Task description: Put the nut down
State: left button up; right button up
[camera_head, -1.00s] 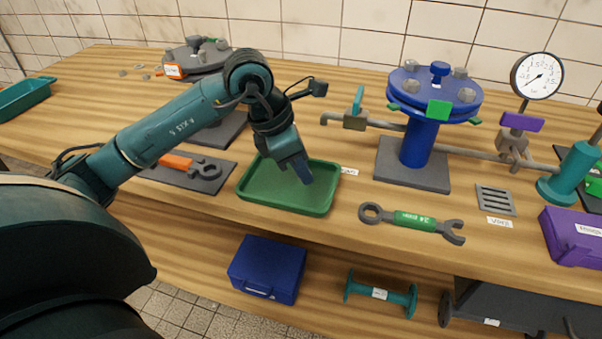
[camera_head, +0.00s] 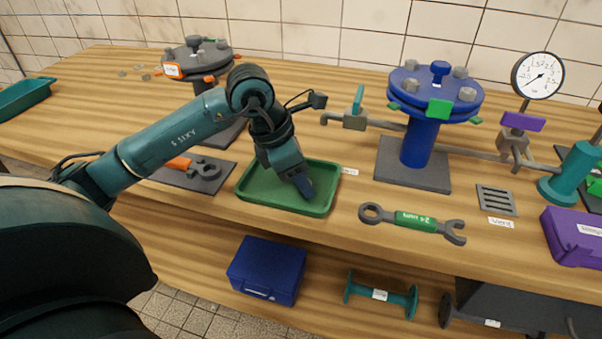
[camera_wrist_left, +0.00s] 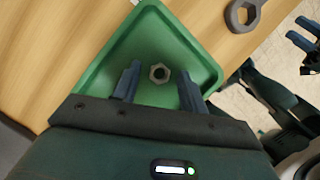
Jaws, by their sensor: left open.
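The grey hex nut (camera_wrist_left: 160,73) shows in the left wrist view over the floor of the green tray (camera_head: 256,201), between my left gripper's blue fingers. It appears to lie flat in the tray, with a gap to each finger. My left gripper (camera_head: 306,188) is open and low inside the tray, near its right front part. In the head view the fingers hide the nut. Dark arm parts with blue fingers, apparently my right gripper (camera_wrist_left: 305,45), show at the right edge of the left wrist view; their opening is unclear.
A green-handled wrench (camera_head: 413,220) lies right of the tray. An orange-handled wrench (camera_head: 190,167) lies on a dark plate to the left. A blue flanged stand (camera_head: 421,145) rises behind, with a pipe beside it.

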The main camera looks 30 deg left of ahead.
pick_arm(q)
jog(key=shift+r, duration=0.25)
jog(key=v, duration=1.1)
jog(key=shift+r+p, duration=0.4)
pick_arm(e)
jog(key=shift+w+a, duration=0.15)
jog(key=shift+a, duration=0.05)
pick_arm(q)
jog(key=shift+s, duration=0.1)
pick_arm(e)
jog(key=shift+f, duration=0.1)
pick_arm(q)
jog(key=shift+r, duration=0.1)
